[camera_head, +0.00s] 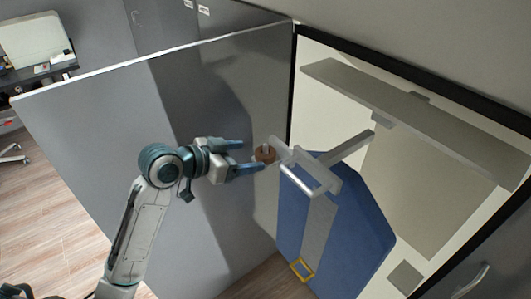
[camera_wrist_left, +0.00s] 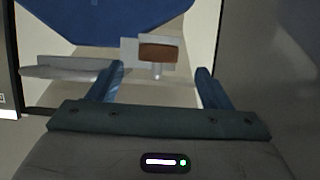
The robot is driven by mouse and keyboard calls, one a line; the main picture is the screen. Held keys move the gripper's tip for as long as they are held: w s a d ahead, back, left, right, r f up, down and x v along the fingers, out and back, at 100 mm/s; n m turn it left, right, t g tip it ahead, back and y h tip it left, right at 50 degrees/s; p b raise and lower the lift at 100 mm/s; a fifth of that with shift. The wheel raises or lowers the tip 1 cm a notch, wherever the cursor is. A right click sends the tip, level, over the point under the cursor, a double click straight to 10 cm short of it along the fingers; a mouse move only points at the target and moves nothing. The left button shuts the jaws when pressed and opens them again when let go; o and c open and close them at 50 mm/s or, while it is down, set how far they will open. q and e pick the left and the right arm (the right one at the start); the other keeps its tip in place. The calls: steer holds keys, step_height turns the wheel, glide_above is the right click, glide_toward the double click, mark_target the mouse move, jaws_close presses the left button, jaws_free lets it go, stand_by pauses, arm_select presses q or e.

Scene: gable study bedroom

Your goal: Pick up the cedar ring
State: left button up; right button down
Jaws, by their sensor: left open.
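In the left wrist view the ring (camera_wrist_left: 158,52) shows nearly edge-on as a brown band, in front of a pale plate. My left gripper (camera_head: 252,157) is open, its blue fingers pointing toward the ring. In the wrist view the ring lies beyond and between the fingertips (camera_wrist_left: 160,70), with a gap on both sides. No contact shows. My right gripper is not in view.
A grey panel (camera_head: 110,140) stands behind my left arm. A pale shelf (camera_head: 420,120) is at upper right. Wooden floor (camera_head: 60,215) shows at left.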

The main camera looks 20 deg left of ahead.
mark_target(263, 153)
arm_select(q)
steer(key=shift+w+d, duration=0.2)
steer(key=shift+w, duration=0.05)
steer(key=p+x, duration=0.1)
steer(key=x, duration=0.1)
steer(key=p+x, duration=0.1)
steer(key=shift+w+d+r, duration=0.1)
steer(key=shift+w+d, duration=0.15)
steer(key=shift+d, duration=0.15)
steer(key=shift+w+d+f, duration=0.2)
steer(key=shift+w+f, duration=0.1)
steer(key=shift+w, duration=0.05)
steer(key=shift+c, duration=0.4)
steer(key=c, duration=0.9)
